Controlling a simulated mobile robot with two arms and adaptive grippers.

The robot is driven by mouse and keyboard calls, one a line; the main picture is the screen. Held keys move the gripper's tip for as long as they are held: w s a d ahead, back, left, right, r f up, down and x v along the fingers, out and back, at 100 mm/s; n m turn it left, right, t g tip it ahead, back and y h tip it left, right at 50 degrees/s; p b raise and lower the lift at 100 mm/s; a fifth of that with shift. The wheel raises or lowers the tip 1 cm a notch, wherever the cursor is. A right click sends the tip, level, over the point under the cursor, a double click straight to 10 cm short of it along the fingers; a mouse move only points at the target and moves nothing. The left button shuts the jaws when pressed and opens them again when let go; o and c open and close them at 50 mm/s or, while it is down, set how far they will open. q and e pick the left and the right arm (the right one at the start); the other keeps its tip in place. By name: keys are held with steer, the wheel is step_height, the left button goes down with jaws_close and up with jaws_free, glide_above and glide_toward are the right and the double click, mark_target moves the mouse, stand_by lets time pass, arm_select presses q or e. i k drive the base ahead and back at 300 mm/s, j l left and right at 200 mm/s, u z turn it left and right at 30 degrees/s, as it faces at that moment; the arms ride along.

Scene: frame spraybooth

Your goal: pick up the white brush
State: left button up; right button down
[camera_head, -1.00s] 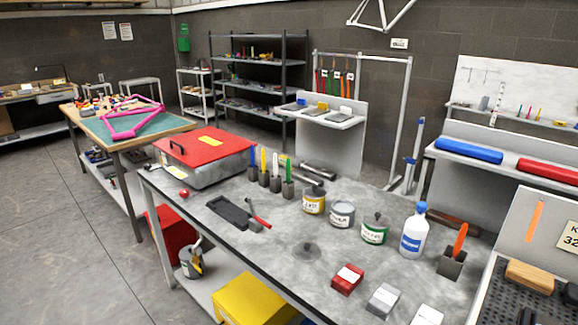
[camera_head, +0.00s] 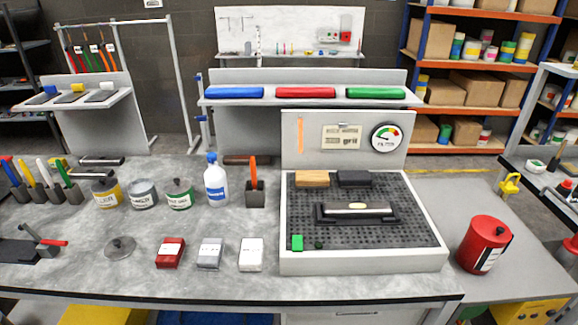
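The white brush (camera_head: 44,172) stands handle up in a small dark holder (camera_head: 54,193) on the grey workbench, near the left edge of the view. It leans slightly left. It is third in a row, between a yellow-handled brush (camera_head: 27,173) and a green-handled brush (camera_head: 62,172). A blue-handled brush (camera_head: 10,170) is at the far left of the row. The white brush's lower end is hidden in the holder. Neither of my grippers is in view.
Paint cans (camera_head: 143,195), a white bottle (camera_head: 216,181) and an orange-handled tool in a holder (camera_head: 255,193) stand right of the brushes. A lid (camera_head: 120,248) and small boxes (camera_head: 210,253) lie nearer. A perforated tray (camera_head: 365,262) and a red canister (camera_head: 484,245) are farther right.

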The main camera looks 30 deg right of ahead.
mark_target(45, 173)
steer(key=z, duration=0.85)
steer(key=u, duration=1.45)
steer(key=z, duration=0.6)
steer(key=i+j+z, duration=0.1)
steer(key=j+z, duration=0.3)
steer(key=i+j+z, duration=0.1)
steer(key=j+z, duration=0.15)
steer(key=z, duration=0.15)
steer(key=j+z, duration=0.8)
steer(key=k+l, duration=0.05)
steer(key=l, duration=0.05)
